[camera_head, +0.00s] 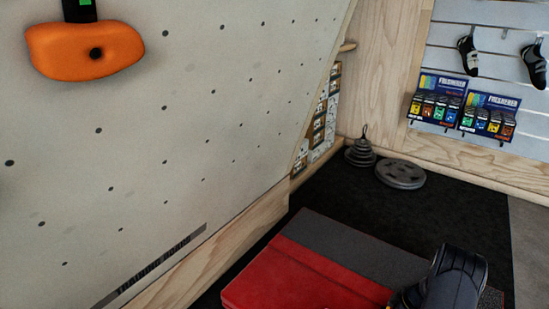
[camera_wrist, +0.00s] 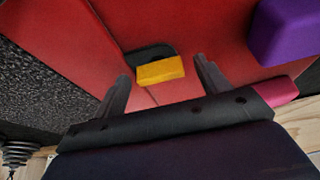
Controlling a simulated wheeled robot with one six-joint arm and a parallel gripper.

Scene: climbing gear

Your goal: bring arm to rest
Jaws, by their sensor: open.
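My gripper (camera_wrist: 161,69) shows in the wrist view with its two dark fingers spread apart and nothing held between them. Beyond the fingertips, a yellow block-like thing (camera_wrist: 160,71) with a black part behind it sits against the red crash pad (camera_wrist: 185,25). I cannot tell how far it is from the fingers. In the head view, a dark part of my arm is at the bottom right over the pad (camera_head: 300,280), and the gripper itself is not clearly seen there. A small yellow patch shows beside the arm at the bottom edge.
A purple thing (camera_wrist: 287,30) and a pink thing (camera_wrist: 282,91) lie right in the wrist view. An orange hold (camera_head: 84,50) is on the climbing wall (camera_head: 190,90). Weight plates (camera_head: 400,174) lie on the black floor by the back wall. Shoes (camera_head: 468,55) and boxed displays (camera_head: 488,116) hang right.

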